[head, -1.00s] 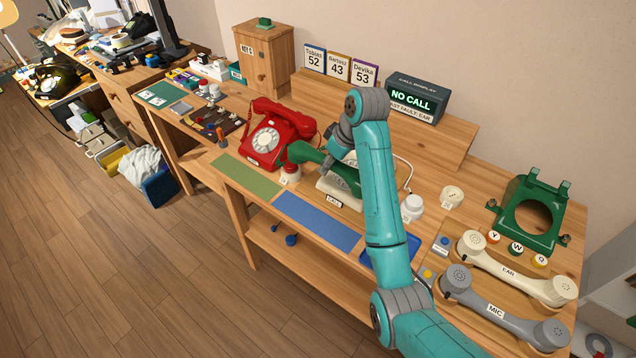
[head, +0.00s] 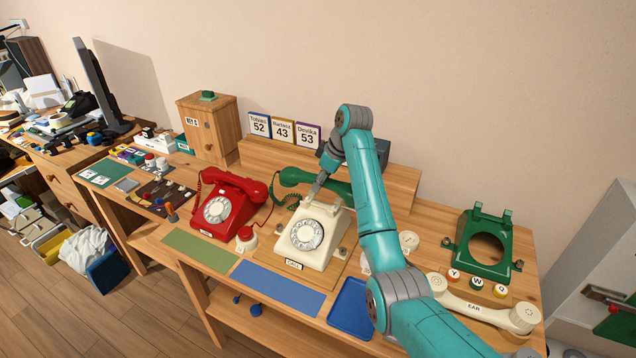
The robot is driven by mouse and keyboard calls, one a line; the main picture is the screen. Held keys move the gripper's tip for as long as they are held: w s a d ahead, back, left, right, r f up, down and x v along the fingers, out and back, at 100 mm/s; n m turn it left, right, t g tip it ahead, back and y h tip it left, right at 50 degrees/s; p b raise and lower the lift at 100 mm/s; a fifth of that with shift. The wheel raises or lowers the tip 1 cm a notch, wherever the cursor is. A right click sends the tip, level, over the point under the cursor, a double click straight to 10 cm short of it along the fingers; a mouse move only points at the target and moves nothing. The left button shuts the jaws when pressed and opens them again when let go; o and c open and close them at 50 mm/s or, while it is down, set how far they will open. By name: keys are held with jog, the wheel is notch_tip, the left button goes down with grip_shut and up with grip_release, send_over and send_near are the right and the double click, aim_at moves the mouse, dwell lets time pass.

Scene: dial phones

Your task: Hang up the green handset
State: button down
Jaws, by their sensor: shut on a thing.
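The green handset (head: 290,176) is at the top rear of the cream dial phone (head: 311,236), lying roughly crosswise, with its right part partly behind my arm. My gripper (head: 316,190) is shut on the handset, just above the cream phone's top. I cannot tell whether the handset touches the phone's cradle. The cream phone stands on a wooden board with a label at its front. A green phone housing (head: 484,246) with an open round hole and no dial stands at the right.
A red phone (head: 224,204) with its handset on stands to the left. A red-topped button (head: 246,237) sits between the phones. A cream handset marked EAR (head: 477,309) lies at the right. A blue tray (head: 349,306) and blue mat (head: 278,287) lie in front. My arm hides part of the display.

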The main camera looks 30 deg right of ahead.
aim_at(318, 203)
jog(key=shift+f, duration=2.25)
jog(key=shift+f, duration=1.05)
jog(key=c, duration=0.7)
grip_release()
jog(key=shift+c, duration=0.2)
jog(key=shift+v, duration=3.75)
jog(key=shift+a, duration=0.1)
